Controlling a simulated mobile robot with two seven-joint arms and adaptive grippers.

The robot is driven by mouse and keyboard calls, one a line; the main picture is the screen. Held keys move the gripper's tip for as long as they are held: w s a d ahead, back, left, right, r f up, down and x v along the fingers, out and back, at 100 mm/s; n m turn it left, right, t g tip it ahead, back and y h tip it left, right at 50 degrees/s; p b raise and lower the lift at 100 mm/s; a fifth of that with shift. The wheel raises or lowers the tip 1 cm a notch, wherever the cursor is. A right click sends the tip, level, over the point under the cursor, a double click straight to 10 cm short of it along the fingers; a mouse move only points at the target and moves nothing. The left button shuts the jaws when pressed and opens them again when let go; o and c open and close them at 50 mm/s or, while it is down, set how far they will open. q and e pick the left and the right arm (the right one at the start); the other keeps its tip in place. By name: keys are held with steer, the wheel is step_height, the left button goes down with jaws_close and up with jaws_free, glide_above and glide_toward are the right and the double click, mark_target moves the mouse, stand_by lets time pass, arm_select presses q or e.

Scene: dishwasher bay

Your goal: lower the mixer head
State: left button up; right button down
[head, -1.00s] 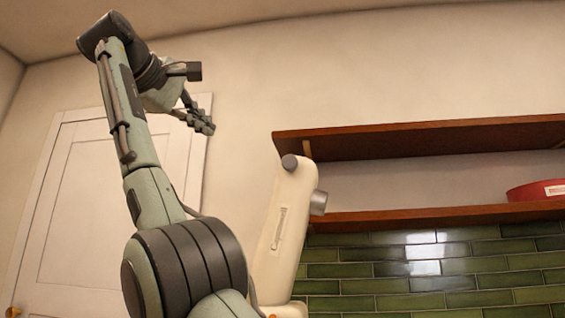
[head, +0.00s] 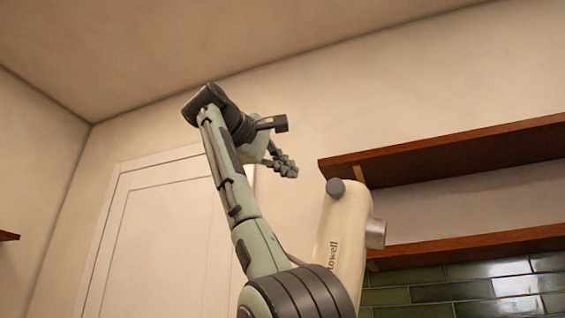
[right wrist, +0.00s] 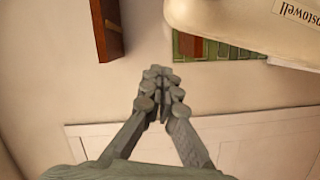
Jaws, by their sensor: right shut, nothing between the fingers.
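The cream mixer head (head: 345,235) is tilted up steeply, with a dark round cap at its top and a grey metal hub on its right side. Its lower part is hidden behind my right arm and the frame edge. My right gripper (head: 283,164) is up and to the left of the mixer head's top, apart from it, with its fingers together and empty. In the right wrist view the closed fingers (right wrist: 160,92) point toward the wall, and the mixer head (right wrist: 235,25) shows at the upper right, clear of them. My left gripper is not in view.
Two brown wooden shelves (head: 450,153) jut from the wall right of the mixer head, the lower one (head: 470,244) close to its hub. Green tiles (head: 450,290) lie below. A white door (head: 160,240) stands behind my arm. Open air surrounds the gripper's left.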

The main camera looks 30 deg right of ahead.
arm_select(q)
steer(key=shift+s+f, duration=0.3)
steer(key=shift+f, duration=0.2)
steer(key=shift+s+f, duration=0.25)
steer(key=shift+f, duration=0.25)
arm_select(e)
steer(key=d, duration=0.2)
steer(key=d+f, duration=0.1)
steer(key=d, duration=0.3)
steer(key=shift+s+d+f, duration=0.2)
steer(key=shift+s+d, duration=0.15)
steer(key=shift+d, duration=0.05)
